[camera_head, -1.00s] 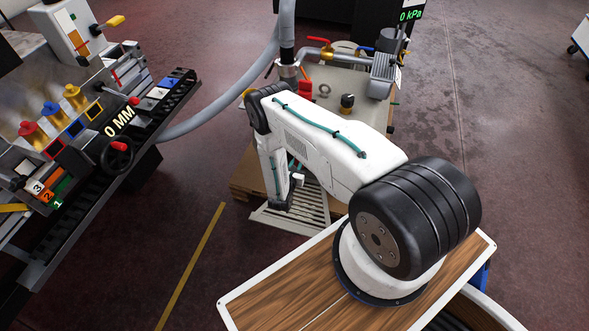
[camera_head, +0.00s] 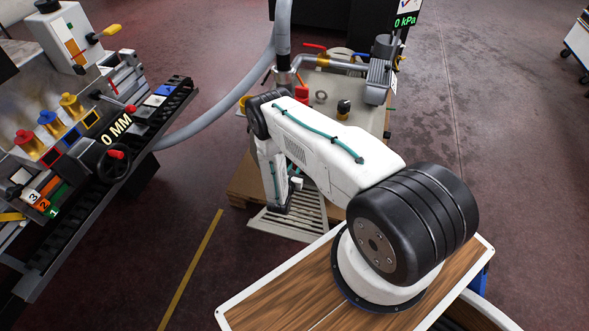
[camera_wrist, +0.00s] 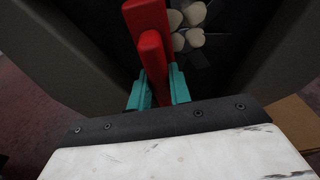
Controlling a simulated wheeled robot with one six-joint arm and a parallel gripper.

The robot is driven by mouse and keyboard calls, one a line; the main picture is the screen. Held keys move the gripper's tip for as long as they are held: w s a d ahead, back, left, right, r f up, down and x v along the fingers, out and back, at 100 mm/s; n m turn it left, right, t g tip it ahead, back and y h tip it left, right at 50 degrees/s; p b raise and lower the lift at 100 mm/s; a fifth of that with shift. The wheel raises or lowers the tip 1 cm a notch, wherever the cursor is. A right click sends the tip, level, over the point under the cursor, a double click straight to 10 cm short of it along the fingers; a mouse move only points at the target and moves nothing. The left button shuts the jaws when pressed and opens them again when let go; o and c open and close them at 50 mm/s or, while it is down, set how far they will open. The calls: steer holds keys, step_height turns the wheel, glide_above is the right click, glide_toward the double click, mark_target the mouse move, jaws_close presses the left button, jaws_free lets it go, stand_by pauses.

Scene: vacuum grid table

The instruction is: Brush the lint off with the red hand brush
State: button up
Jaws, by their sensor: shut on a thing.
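In the wrist view my gripper (camera_wrist: 158,90) has two teal fingers closed on the red hand brush (camera_wrist: 153,60). The brush's red body stretches up and away from the fingers. Its bristles cannot be made out. Just right of the brush's far end, several pale rounded pieces (camera_wrist: 190,28) lie against a dark surface; they may be the lint, but I cannot tell. Whether the brush touches them is unclear. In the head view my arm reaches down toward a slatted light grey grille (camera_head: 290,222), and my gripper and the brush are hidden there.
A grey hose (camera_head: 215,115) curves behind my arm. A table with pipes and valves (camera_head: 345,85) stands beyond it, with a display reading 0 kPa. A bench with coloured valves and a 0 MM display (camera_head: 115,130) stands at the left. Open floor (camera_head: 500,150) lies at the right.

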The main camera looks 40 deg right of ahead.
steer(key=shift+x, duration=1.3)
steer(key=shift+d+r, duration=0.1)
steer(key=shift+r, duration=0.1)
